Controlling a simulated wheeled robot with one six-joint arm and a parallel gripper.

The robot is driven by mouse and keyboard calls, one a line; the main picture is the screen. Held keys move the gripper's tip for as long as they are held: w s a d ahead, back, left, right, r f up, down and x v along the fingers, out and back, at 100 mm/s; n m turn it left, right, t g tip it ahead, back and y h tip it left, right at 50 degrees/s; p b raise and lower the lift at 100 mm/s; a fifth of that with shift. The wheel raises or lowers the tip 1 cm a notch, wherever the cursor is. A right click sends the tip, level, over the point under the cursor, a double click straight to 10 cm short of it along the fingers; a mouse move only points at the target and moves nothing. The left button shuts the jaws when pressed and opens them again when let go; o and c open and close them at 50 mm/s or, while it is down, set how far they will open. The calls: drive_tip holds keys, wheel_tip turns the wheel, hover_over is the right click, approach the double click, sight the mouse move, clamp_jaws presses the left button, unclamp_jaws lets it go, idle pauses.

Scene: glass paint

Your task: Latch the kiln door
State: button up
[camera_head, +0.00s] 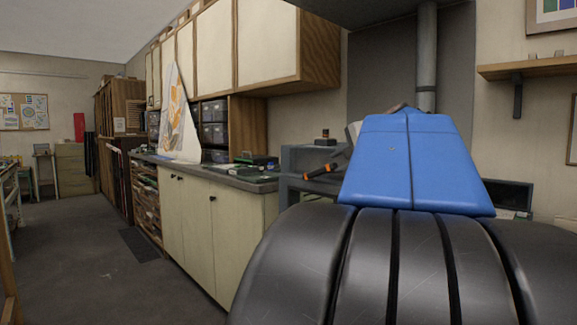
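A dark grey box-like unit (300,160), which may be the kiln, stands right of the cabinets and below a flue pipe (427,60). A black lever-like piece with orange ends (322,172) juts from its area; I cannot tell whether it is the latch. Large blue and black parts, apparently my own arm, fill the lower right and hide most of the unit. No kiln door can be made out. My gripper is not visible.
Cream base cabinets (200,220) with a grey worktop run along the wall to the left. A dark mat (140,245) lies on the floor beside them. The grey floor (85,265) at left is mostly clear. A wooden shelf (530,67) hangs at upper right.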

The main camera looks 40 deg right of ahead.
drive_tip(key=shift+v, duration=0.85)
